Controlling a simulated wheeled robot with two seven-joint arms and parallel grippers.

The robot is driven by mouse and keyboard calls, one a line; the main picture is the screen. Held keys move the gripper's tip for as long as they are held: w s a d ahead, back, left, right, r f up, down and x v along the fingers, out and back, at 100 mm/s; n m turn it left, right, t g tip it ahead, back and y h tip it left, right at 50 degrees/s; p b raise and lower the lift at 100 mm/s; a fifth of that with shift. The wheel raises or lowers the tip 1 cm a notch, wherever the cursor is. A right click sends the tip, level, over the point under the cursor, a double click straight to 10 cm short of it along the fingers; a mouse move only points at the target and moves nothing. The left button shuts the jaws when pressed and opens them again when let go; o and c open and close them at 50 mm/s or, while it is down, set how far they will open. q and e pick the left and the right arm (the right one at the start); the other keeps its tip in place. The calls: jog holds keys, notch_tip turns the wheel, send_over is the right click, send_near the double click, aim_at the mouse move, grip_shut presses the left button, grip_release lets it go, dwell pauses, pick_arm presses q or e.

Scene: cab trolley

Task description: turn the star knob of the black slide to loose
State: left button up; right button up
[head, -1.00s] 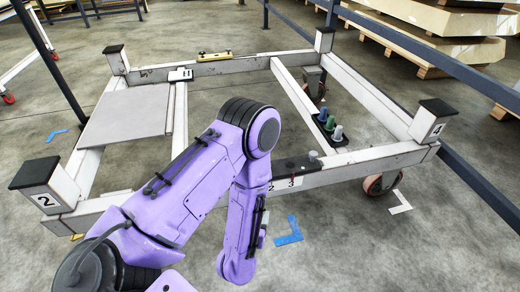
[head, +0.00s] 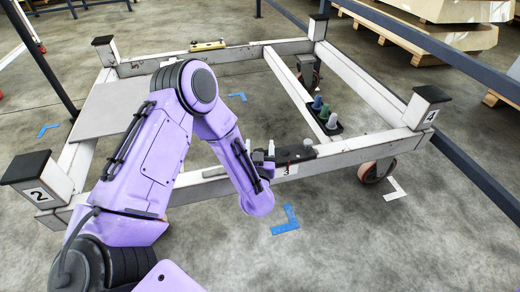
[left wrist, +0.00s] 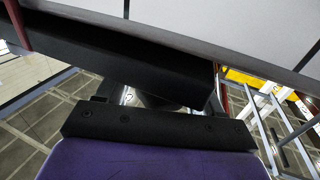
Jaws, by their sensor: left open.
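The black slide (head: 297,153) lies on the trolley's white front rail, above the number 3 label. A small grey knob (head: 308,143) stands up at its right end; its lobes are too small to make out. My left gripper (head: 264,153) is at the slide's left end, at about rail height, partly hidden by my purple wrist. It is open, with nothing seen between its fingers. In the left wrist view a dark block (left wrist: 110,55) crosses close in front of the gripper, under a pale surface; I cannot tell whether it touches the fingers. My right gripper is not in view.
The white trolley frame (head: 370,140) has black-capped corner posts, the near left one marked 2 (head: 38,180). A grey panel (head: 112,110) covers the left part.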

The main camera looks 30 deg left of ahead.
pick_arm(q)
jog(key=c, duration=1)
jog(key=shift+o, duration=0.2)
jog(key=shift+s+n+y, duration=0.1)
jog(key=shift+n+y, duration=0.2)
jog(key=shift+y, duration=0.1)
jog(key=n+g+y+p, duration=0.1)
jog(key=n+g+y, duration=0.1)
jog(key=g, duration=0.1)
jog(key=shift+s+a+y, duration=0.1)
jog(key=shift+y, duration=0.3)
jog(key=shift+s+a+n+g+y+p, duration=0.1)
jog(key=shift+n+g+y+p, duration=0.2)
jog(key=shift+n+g+y, duration=0.45)
jog(key=shift+s+a+n+g+y+p, duration=0.1)
jog(key=shift+n+g+y+p, duration=0.2)
jog(key=shift+n+g+y, duration=0.45)
jog(key=shift+n+g, duration=0.3)
jog(key=shift+g, duration=0.2)
jog(key=o, duration=1)
jog(key=shift+c, duration=0.2)
